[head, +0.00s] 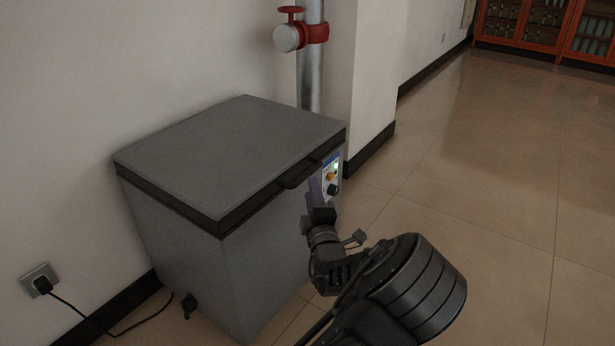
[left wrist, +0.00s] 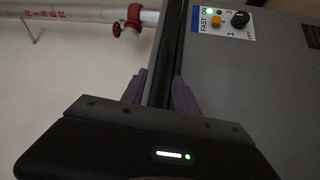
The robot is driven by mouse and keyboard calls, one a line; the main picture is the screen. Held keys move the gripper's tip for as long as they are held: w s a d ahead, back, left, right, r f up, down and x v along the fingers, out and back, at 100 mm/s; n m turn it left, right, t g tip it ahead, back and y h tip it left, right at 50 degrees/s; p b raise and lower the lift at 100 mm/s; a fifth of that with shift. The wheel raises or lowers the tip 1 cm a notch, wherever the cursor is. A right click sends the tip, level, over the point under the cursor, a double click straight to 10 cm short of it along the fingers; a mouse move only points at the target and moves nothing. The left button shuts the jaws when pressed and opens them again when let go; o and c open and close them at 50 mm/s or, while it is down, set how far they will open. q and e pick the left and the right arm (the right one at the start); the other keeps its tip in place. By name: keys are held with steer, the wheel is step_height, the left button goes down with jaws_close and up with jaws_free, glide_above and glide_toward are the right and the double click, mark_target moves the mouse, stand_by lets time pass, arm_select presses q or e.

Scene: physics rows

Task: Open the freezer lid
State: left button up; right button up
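The grey chest freezer (head: 265,265) stands against the wall in the head view, with its flat grey lid (head: 230,150) shut. A dark handle (head: 298,174) sticks out from the lid's front edge. My left gripper (head: 315,188) is just in front of and beside the handle's right end, near the control panel. In the left wrist view, the two purple fingers of my left gripper (left wrist: 159,92) stand apart, with a dark strip of the lid edge (left wrist: 168,50) seen between them. Contact with the handle cannot be told. My right gripper is not in view.
A plug sits in a wall socket (head: 40,280) at left. Tiled floor (head: 490,190) to the right is clear.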

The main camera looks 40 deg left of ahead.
mark_target(308, 172)
arm_select(q)
steer(key=b+x, duration=0.2)
steer(key=x, duration=0.4)
steer(key=shift+w+a+f, duration=0.1)
steer(key=shift+w+a, duration=0.15)
steer(key=shift+w, duration=0.05)
steer(key=shift+w+a, duration=0.25)
steer(key=shift+a, duration=0.05)
steer(key=shift+c, duration=0.3)
jaws_close()
stand_by(0.6)
